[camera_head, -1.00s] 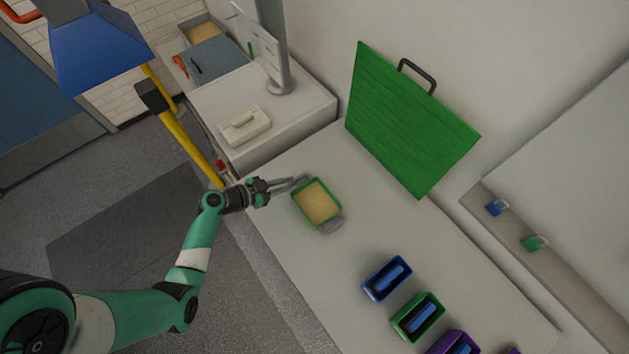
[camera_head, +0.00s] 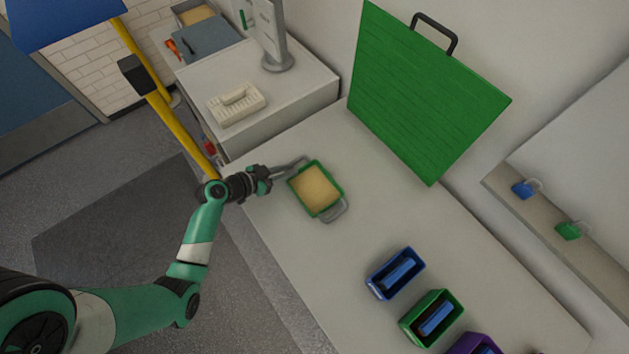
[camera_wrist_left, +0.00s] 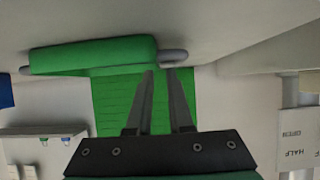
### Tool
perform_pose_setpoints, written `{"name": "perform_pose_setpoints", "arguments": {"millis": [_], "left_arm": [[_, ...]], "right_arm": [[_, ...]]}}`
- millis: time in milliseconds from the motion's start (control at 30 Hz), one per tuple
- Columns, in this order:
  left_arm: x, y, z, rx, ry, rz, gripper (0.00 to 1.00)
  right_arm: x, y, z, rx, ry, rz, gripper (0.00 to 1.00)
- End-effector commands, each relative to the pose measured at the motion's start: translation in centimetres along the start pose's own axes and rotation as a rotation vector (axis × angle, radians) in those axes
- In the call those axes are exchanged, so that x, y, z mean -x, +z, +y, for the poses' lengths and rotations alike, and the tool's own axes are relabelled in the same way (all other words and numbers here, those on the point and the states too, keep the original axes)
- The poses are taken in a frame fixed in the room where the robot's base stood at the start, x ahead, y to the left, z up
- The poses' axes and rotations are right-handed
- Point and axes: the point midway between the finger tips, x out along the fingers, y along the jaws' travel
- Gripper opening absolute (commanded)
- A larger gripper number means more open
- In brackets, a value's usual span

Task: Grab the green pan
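The green pan (camera_head: 341,192) sits on the white counter, with a tan filling and grey handles at two opposite ends. My left gripper (camera_head: 281,173) is beside its near-left handle (camera_head: 292,164). In the left wrist view the pan (camera_wrist_left: 95,55) is seen edge-on above the fingers, with its grey handle (camera_wrist_left: 174,56) just past the fingertips. The left gripper (camera_wrist_left: 160,71) is open, with a clear gap between its fingers. I cannot tell whether a finger touches the handle. My right gripper is not in view.
A blue bin (camera_head: 378,288), a green bin (camera_head: 405,318) and a purple bin (camera_head: 478,342) stand on the counter to the lower right. A large green board (camera_head: 425,95) leans against the back wall. The counter between pan and bins is clear.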

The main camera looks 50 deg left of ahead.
Motion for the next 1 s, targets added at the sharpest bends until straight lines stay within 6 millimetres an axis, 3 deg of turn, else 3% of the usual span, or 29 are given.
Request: {"name": "perform_pose_setpoints", "arguments": {"millis": [400,600,700,733,1000], "left_arm": [[-5.1,0.1,0.3,-0.001,0.000,0.001,0.19],[-5.1,0.1,0.3,-0.001,-0.001,0.000,0.19],[-5.1,0.1,0.3,-0.001,-0.001,0.000,0.01],[-5.1,0.1,0.3,-0.001,-0.001,0.000,0.00],[-5.1,0.1,0.3,-0.001,0.000,0.000,0.00]], "right_arm": [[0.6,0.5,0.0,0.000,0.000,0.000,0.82],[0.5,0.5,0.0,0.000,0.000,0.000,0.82],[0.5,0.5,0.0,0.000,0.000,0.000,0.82],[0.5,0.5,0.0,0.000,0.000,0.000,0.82],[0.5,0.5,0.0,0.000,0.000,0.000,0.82]]}}
